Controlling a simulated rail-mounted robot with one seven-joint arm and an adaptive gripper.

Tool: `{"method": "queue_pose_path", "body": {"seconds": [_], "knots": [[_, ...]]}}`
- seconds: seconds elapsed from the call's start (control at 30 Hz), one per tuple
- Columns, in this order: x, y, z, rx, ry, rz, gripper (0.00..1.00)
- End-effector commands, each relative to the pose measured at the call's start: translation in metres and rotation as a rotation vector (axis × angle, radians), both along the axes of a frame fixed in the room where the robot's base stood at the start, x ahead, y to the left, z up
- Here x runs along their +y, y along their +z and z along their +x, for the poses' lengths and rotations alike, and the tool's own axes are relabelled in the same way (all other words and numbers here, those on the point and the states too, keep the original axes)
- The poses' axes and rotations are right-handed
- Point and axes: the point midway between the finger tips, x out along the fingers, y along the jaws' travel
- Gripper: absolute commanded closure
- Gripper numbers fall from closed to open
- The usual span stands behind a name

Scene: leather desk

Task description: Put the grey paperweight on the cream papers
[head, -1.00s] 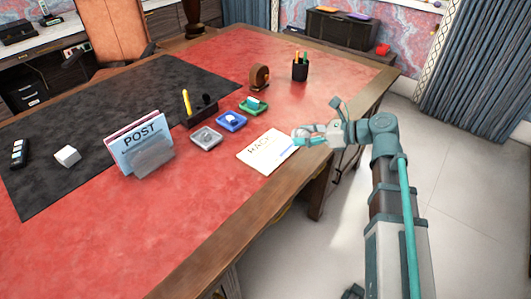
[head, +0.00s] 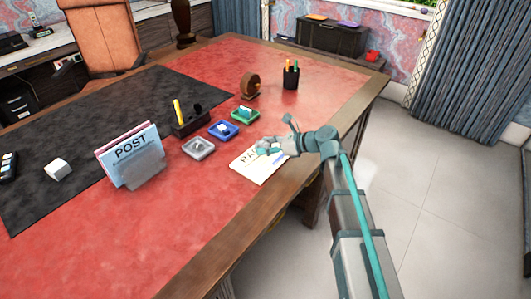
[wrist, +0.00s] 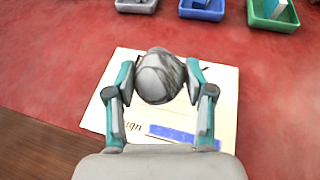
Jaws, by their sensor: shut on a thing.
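The grey paperweight (wrist: 160,76), a rounded marbled stone, is between the fingers of my gripper (wrist: 158,80) in the wrist view. My gripper is shut on it. The cream papers (wrist: 228,115) lie under the gripper and the paperweight. A blue bar and some dark lettering show on them. In the head view my gripper (head: 267,148) is over the far part of the cream papers (head: 257,169), near the desk's right edge. I cannot tell whether the stone touches the papers or hangs just above them.
Grey (head: 198,147), blue (head: 223,131) and green (head: 245,115) trays stand beyond the papers. A pen holder (head: 290,76), a brown round object (head: 250,84), a black organiser (head: 190,121) and a POST letter rack (head: 135,160) also stand on the desk. Red leather left of the papers is clear.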

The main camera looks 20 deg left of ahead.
Motion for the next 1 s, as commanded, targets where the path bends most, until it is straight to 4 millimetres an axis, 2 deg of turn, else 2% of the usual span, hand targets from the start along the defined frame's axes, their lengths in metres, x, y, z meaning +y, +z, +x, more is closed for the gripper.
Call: {"method": "queue_pose_path", "body": {"seconds": [0.03, 0.23, 0.63, 0.67, 0.7, 0.8, 1.0], "knots": [[0.004, -0.005, 0.003, 0.001, 0.001, 0.000, 0.88], [0.002, -0.031, 0.001, 0.001, 0.000, 0.000, 0.88], [0.002, -0.036, 0.001, 0.000, 0.000, 0.000, 0.88], [0.002, -0.036, 0.001, 0.000, 0.000, 0.000, 0.45], [0.002, -0.036, 0.001, 0.000, 0.000, 0.000, 0.38], [0.002, -0.036, 0.001, 0.000, 0.000, 0.000, 0.22], [0.002, -0.036, 0.001, 0.000, 0.000, 0.000, 0.22]]}}
